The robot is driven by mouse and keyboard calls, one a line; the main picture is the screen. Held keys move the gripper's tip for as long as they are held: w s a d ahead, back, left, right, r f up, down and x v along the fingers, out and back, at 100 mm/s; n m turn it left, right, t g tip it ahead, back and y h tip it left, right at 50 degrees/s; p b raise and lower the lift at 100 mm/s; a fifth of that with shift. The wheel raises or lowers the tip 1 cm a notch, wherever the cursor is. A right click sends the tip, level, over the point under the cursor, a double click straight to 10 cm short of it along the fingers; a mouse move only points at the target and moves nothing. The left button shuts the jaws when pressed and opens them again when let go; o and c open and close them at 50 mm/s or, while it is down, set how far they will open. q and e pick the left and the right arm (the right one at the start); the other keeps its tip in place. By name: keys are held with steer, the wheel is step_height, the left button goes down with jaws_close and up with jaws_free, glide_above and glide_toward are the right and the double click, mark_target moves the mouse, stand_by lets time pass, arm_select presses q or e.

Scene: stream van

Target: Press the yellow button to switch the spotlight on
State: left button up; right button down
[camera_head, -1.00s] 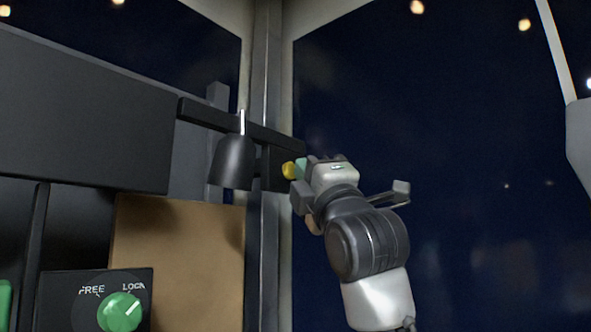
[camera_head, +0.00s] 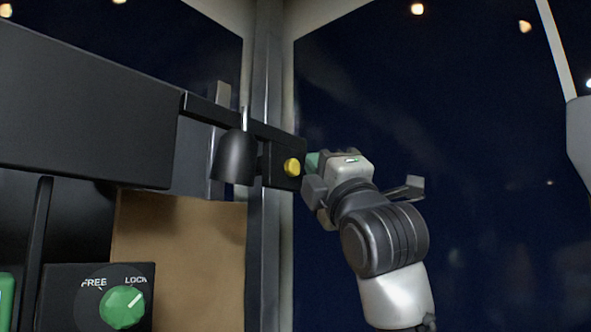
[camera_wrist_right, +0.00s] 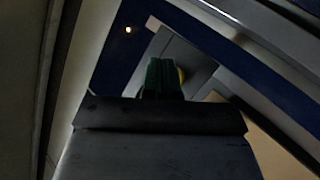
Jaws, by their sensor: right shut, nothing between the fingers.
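The yellow button (camera_head: 292,167) sits on a small black box at the right end of a dark bar. The spotlight (camera_head: 235,158), a black bell-shaped lamp, hangs from the bar just left of the button. My right gripper (camera_head: 312,164) is shut and empty, with green fingertips. It is just right of the button, with a small gap in the head view. In the right wrist view the green fingers (camera_wrist_right: 161,78) partly hide the yellow button (camera_wrist_right: 181,75). My left gripper is not in view.
A control panel with a green knob (camera_head: 122,307) marked FREE and LOCK is at lower left. A large dark box (camera_head: 80,110) fills the upper left. A brown board (camera_head: 180,260) stands below the bar. The dark window (camera_head: 480,150) area at right is open.

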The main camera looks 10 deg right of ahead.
steer(key=s+d, duration=0.1)
steer(key=s, duration=0.1)
steer(key=s+d+b, duration=0.1)
steer(key=d, duration=0.1)
steer(key=shift+s, duration=0.4)
